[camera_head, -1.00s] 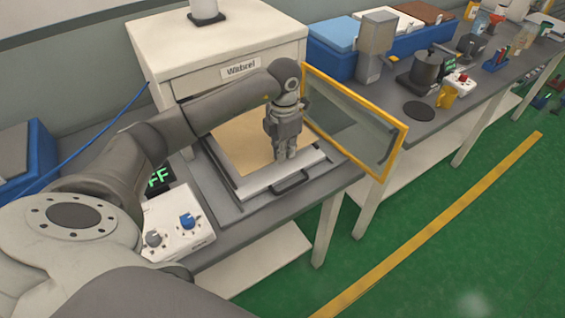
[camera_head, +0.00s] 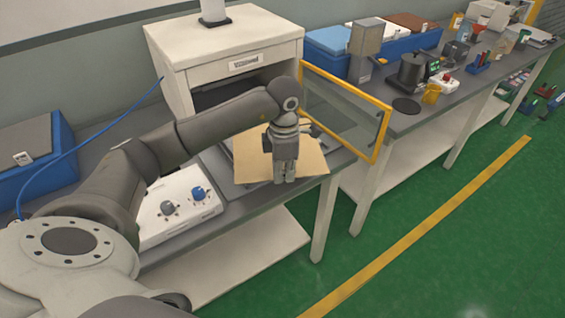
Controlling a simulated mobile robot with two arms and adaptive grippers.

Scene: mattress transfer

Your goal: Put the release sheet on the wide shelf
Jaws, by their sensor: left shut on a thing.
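The release sheet (camera_head: 253,168) is a flat tan sheet in front of the open white machine. My left gripper (camera_head: 285,181) points down over the sheet's front right part and is shut on it. My right gripper is not in view. Which surface is the wide shelf, I cannot tell; a pale lower shelf (camera_head: 235,250) lies under the bench.
The white machine (camera_head: 222,52) stands behind the sheet. Its yellow-framed glass door (camera_head: 345,110) stands open to the right. A control box (camera_head: 180,208) with knobs sits at the left. Blue bins (camera_head: 335,65) and several tools fill the bench further right.

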